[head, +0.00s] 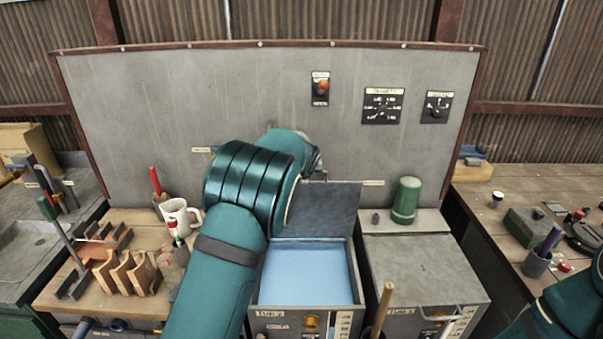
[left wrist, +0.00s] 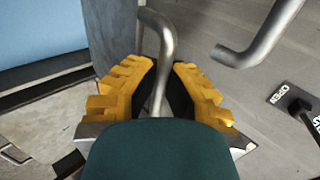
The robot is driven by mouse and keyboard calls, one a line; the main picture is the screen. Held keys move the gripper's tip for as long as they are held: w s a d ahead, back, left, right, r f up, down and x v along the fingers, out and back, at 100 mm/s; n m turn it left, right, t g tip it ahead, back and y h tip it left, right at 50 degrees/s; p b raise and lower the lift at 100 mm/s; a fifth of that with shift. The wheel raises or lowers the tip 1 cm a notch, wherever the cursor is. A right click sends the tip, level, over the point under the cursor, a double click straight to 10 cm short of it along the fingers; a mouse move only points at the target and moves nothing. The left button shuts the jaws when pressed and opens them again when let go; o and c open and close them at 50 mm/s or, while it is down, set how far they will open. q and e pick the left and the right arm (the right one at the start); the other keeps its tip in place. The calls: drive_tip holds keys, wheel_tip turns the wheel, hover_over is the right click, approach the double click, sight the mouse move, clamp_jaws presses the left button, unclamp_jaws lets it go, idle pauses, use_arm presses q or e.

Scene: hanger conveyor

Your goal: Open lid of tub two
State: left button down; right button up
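Tub two (head: 305,311), labelled TUB 2, stands in the middle of the head view with light blue liquid inside. Its grey lid (head: 325,213) stands raised at the back of the tub, close to upright. In the left wrist view, the bent metal handle (left wrist: 165,42) passes between the yellow fingers of my left gripper (left wrist: 163,80); they close in on the bar from both sides. In the head view my left arm hides this gripper and part of the lid. My right gripper is out of view; only part of that arm shows at lower right.
A closed tub three (head: 425,270) stands to the right, with a green canister (head: 406,200) behind it. A wooden stick (head: 382,308) rises in front. A white mug (head: 180,217) and wooden racks (head: 125,275) are on the left bench. A grey panel (head: 200,90) stands behind.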

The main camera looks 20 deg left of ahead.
use_arm(q)
drive_tip(key=shift+r, duration=0.15)
drive_tip(key=c, duration=1)
unclamp_jaws()
drive_tip(key=shift+s, duration=0.1)
drive_tip(key=v, duration=1.2)
